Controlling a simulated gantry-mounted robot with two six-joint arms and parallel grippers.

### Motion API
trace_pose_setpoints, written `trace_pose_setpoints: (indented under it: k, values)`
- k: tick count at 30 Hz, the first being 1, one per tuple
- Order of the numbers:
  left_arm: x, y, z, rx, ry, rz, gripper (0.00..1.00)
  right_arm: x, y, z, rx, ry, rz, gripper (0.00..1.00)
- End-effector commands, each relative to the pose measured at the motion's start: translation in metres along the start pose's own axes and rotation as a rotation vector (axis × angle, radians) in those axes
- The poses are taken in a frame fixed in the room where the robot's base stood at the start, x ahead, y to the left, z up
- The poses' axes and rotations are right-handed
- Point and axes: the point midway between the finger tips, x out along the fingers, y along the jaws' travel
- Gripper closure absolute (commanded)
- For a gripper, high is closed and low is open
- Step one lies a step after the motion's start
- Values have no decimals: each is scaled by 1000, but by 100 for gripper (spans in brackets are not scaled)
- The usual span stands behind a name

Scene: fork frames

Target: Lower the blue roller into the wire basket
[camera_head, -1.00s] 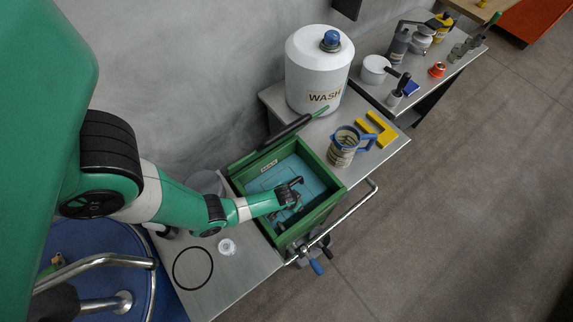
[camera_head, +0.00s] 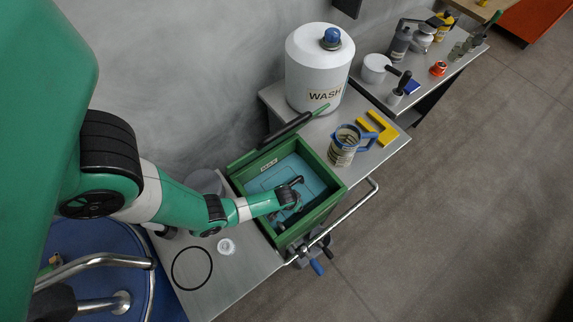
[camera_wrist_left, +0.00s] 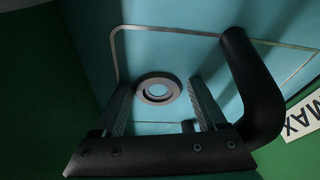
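My left gripper (camera_wrist_left: 160,110) is inside the green box (camera_head: 322,214), over its light blue inside. In the left wrist view its two fingers stand apart with a gap between them. A grey ring with a pale centre (camera_wrist_left: 157,89) shows beyond and between the fingertips, and I see no contact with it. A bent black handle (camera_wrist_left: 256,85) is close to the right finger. A thin pale line (camera_wrist_left: 180,31) outlines a rounded rectangle, perhaps the wire basket's rim. I cannot make out a blue roller for certain. My right gripper is out of view.
The green box walls surround the gripper closely, and a MAX label (camera_wrist_left: 302,120) is on one wall. A black ring (camera_head: 192,268) lies on the near bench.

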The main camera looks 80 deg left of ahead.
Motion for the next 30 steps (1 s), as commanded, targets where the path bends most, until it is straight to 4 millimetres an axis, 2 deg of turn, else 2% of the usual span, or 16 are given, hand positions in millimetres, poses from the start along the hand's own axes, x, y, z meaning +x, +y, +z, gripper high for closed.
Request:
trace_pose_setpoints:
  k: [5,8,11,15,21,25,30]
  values:
    - [-2,0,0,-1,0,1,0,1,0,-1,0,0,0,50]
    - [-12,0,-1,0,0,1,0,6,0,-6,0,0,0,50]
    - [-32,0,-1,0,1,1,0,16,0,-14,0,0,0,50]
    - [-68,0,-3,0,0,1,0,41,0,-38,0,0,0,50]
    - [-105,0,-3,1,0,1,0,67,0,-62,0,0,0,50]
    - [-116,0,-2,0,1,1,0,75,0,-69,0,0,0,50]
    - [-117,0,0,0,0,0,0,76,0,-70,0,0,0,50]
